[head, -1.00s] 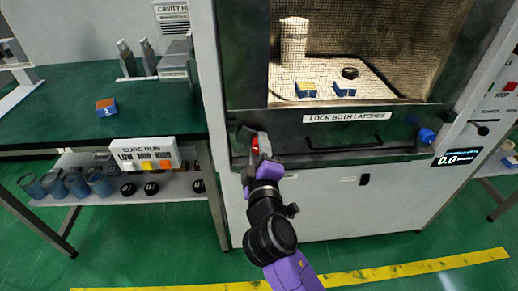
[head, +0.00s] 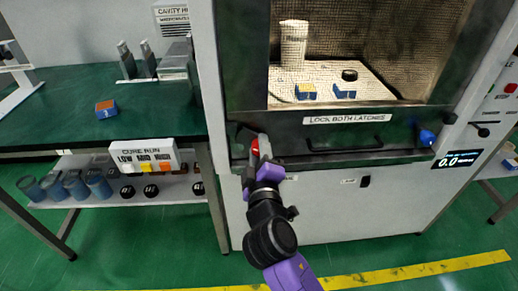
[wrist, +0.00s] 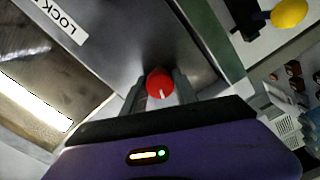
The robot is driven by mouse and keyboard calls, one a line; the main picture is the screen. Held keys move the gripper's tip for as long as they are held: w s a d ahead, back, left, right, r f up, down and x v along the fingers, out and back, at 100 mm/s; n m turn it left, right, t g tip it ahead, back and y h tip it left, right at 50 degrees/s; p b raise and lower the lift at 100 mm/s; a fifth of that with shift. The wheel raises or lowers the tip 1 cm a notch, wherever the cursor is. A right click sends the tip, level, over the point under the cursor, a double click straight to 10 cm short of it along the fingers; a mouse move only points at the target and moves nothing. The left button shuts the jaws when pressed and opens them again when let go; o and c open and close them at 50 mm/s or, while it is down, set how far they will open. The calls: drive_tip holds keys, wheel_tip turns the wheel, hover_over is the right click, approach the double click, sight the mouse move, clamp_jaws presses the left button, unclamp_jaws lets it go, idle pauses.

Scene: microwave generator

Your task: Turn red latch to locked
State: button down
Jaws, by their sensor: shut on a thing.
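The red latch (head: 255,146) is at the lower left of the oven door, partly hidden by my gripper in the head view. In the wrist view the red knob (wrist: 159,84) sits between the two fingers, with a short white mark on its face pointing toward the bottom of the picture. My gripper (head: 257,150) is shut on it; it also shows in the wrist view (wrist: 160,90). The blue latch (head: 426,137) is at the lower right of the door. A sign on the door (head: 347,118) reads "LOCK BOTH LATCHES".
A dark door handle (head: 345,143) runs between the latches. Behind the mesh window stand a white cylinder (head: 293,45) and small blue boxes (head: 306,92). A green bench (head: 60,115) is at left, with a "CURE RUN" button box (head: 145,156) below. A display (head: 458,159) is at right.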

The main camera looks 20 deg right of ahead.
drive_tip(key=shift+a+f, duration=0.1)
idle(0.3)
drive_tip(key=c, duration=1)
unclamp_jaws()
drive_tip(key=shift+o, duration=0.2)
drive_tip(key=v, duration=0.7)
drive_tip(key=shift+s, duration=0.4)
